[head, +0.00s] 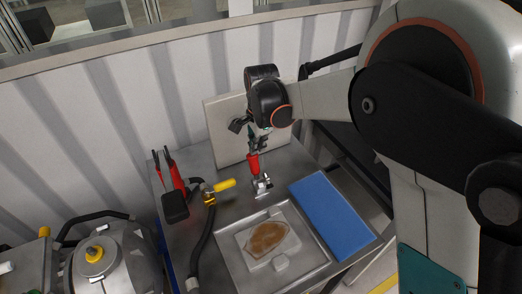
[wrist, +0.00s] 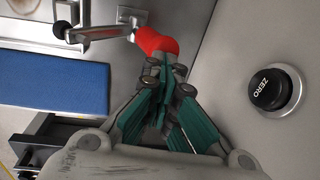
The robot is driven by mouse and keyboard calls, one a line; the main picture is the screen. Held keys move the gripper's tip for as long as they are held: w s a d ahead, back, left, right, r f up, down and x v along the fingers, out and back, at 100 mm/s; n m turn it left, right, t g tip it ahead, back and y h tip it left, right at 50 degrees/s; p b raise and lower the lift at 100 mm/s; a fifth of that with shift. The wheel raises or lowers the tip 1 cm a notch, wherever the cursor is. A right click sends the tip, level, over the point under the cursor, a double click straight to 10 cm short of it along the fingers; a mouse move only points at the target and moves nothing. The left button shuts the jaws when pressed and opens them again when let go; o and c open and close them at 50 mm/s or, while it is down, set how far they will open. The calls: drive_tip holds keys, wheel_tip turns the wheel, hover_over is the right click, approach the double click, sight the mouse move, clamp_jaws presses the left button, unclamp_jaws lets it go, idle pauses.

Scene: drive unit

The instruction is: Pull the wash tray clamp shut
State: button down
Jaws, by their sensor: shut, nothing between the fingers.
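The wash tray clamp stands at the back edge of the tray. Its red handle (head: 254,164) points up, and its metal base (head: 262,187) is on the steel top. My gripper (head: 257,143) is shut and empty, just above the handle in the head view. In the wrist view the fingertips (wrist: 165,72) are right at the end of the red handle (wrist: 157,42); I cannot tell whether they touch it. The clamp's metal arm and black tip (wrist: 60,30) extend left. The wash tray (head: 235,270) holds a white block with a brown oval piece.
A blue pad (head: 332,214) lies right of the tray. A yellow-handled valve with hose (head: 222,185) and red-handled tools (head: 176,175) are at left. An upright panel (head: 222,130) stands behind the clamp. A black ZERO button (wrist: 270,88) is right of my gripper.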

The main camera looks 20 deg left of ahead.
drive_tip(key=w+a+f+b, duration=0.1)
drive_tip(key=w+a+f, duration=0.1)
drive_tip(key=w+a, duration=0.1)
drive_tip(key=shift+w+a+f, duration=0.25)
drive_tip(key=shift+a+f, duration=0.05)
drive_tip(key=shift+a, duration=0.35)
idle(0.5)
